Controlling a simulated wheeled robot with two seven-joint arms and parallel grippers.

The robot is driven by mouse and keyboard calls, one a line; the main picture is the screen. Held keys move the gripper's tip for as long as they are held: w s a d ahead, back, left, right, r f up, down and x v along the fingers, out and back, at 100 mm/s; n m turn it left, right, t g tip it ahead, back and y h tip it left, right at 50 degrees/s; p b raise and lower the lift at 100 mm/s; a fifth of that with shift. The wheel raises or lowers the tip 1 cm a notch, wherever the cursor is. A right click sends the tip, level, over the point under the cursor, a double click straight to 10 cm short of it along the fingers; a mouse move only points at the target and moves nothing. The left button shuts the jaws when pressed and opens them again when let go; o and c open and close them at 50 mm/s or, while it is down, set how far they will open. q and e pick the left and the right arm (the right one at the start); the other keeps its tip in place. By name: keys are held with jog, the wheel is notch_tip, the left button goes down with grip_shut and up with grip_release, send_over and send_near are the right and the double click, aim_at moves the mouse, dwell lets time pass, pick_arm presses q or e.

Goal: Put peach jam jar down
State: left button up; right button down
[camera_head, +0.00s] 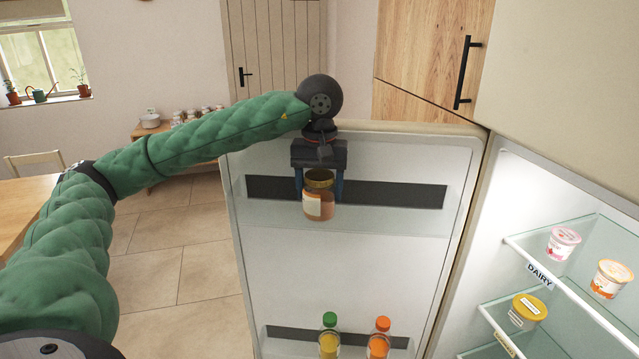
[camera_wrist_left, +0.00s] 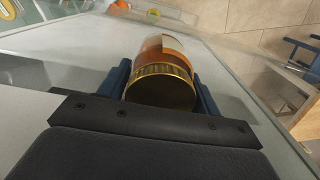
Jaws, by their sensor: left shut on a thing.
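The peach jam jar (camera_head: 318,203) has a gold lid, orange contents and a pale label. It is upright at the upper door shelf (camera_head: 400,219) of the open fridge door. My left gripper (camera_head: 320,186) comes from above, with its blue fingers on both sides of the jar. In the left wrist view the jar (camera_wrist_left: 164,76) sits between the fingers, lid toward the camera. Whether the jar's base touches the shelf is hard to tell. My right gripper is not in view.
The door's lower shelf holds a green-capped bottle (camera_head: 329,338) and an orange-capped bottle (camera_head: 379,339). Inside the fridge, several tubs stand on glass shelves, one labelled DAIRY (camera_head: 540,276). The upper door shelf is clear to the jar's right.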

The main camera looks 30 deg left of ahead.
pick_arm(q)
jog(key=shift+f, duration=0.15)
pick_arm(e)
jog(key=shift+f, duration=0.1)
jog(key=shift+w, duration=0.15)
pick_arm(q)
jog(key=o, duration=1.3)
jog(key=shift+c, duration=0.2)
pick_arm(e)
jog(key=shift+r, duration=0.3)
